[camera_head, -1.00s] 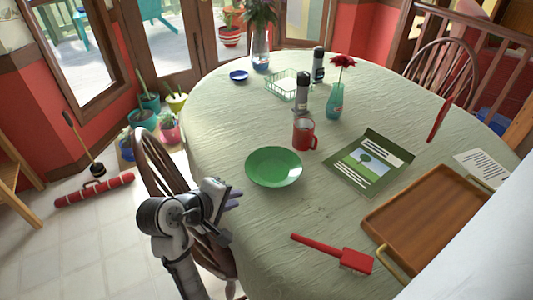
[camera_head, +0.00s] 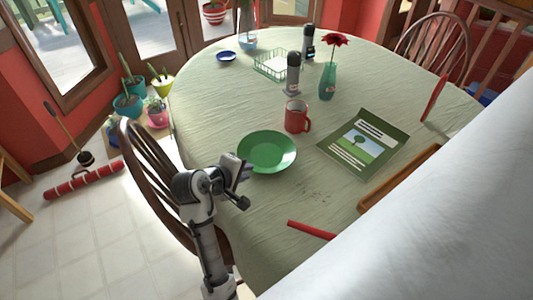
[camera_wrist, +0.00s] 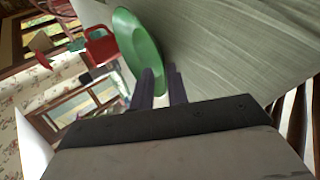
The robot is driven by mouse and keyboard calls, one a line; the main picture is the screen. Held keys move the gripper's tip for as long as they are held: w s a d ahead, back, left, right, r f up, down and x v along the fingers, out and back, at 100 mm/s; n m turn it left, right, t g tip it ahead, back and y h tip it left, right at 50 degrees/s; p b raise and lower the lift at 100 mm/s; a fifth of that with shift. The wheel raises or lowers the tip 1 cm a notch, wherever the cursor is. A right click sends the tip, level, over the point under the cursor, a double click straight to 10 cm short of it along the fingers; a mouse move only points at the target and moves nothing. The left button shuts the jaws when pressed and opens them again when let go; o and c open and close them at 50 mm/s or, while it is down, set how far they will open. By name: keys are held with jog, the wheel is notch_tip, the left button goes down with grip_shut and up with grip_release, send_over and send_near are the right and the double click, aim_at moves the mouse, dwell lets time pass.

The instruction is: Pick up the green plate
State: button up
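The green plate (camera_head: 268,151) lies flat on the cloth-covered table, near its left edge. My gripper (camera_head: 245,171) is at the plate's near left rim, low over the table edge. In the wrist view the dark fingers (camera_wrist: 160,80) stand a little apart, with a narrow gap between them. The plate (camera_wrist: 136,45) shows just beyond the fingertips, its rim close to the gap. I cannot tell whether the fingers touch the rim. The plate's lower left rim is partly hidden by my gripper in the head view.
A red mug (camera_head: 296,117) stands just behind the plate. A green booklet (camera_head: 365,143) lies to its right, and a red-handled tool (camera_head: 311,230) nearer. A wooden chair (camera_head: 150,165) stands against the table's left side, beside my arm. A large pale surface covers the lower right.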

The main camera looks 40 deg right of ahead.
aim_at(255, 170)
jog(key=x, duration=0.4)
jog(key=shift+s+f, duration=0.15)
grip_shut()
